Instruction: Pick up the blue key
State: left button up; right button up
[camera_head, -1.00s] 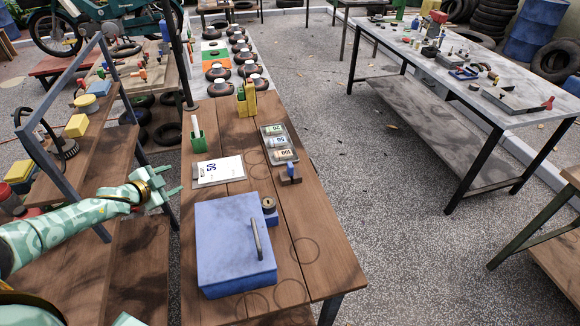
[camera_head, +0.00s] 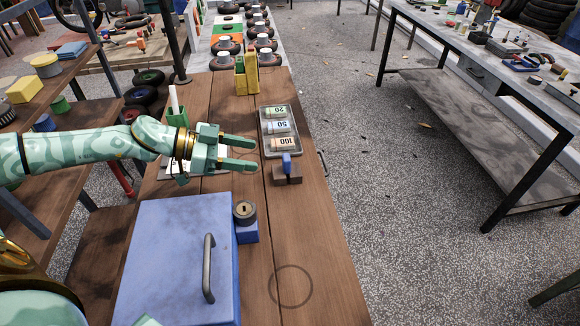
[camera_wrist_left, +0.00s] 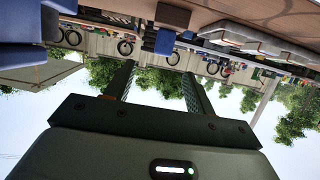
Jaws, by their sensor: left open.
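The blue key (camera_head: 286,162) stands upright in a small brown wooden block (camera_head: 288,180) on the wooden table. In the left wrist view, which is upside down, the blue key (camera_wrist_left: 164,42) hangs from the brown block (camera_wrist_left: 173,16), beyond the fingertips. My left gripper (camera_head: 257,154) is open and empty, just left of the key, its two fingers pointing right at it. The fingers (camera_wrist_left: 158,70) also show apart in the left wrist view, with nothing between them.
A blue box (camera_head: 178,255) with a grey handle stands in front, a brass lock cylinder (camera_head: 245,211) on a blue block beside it. A metal tray (camera_head: 296,150) of banknotes lies behind the key. A yellow holder (camera_head: 246,76) stands farther back. The table's front right is clear.

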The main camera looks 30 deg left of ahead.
aim_at(287, 156)
pick_arm(q)
jog(key=x, duration=0.4)
jog(key=shift+w+a, duration=0.15)
jog(key=shift+a, duration=0.05)
jog(key=shift+w+d+f+b, duration=0.2)
jog(key=shift+w+d+b, duration=0.1)
jog(key=shift+d, duration=0.2)
jog(key=b+x, duration=0.1)
jog(key=x, duration=0.4)
jog(key=shift+w+a+b, duration=0.1)
jog(key=shift+w+b, duration=0.05)
jog(key=shift+b, duration=0.15)
jog(key=c, duration=1)
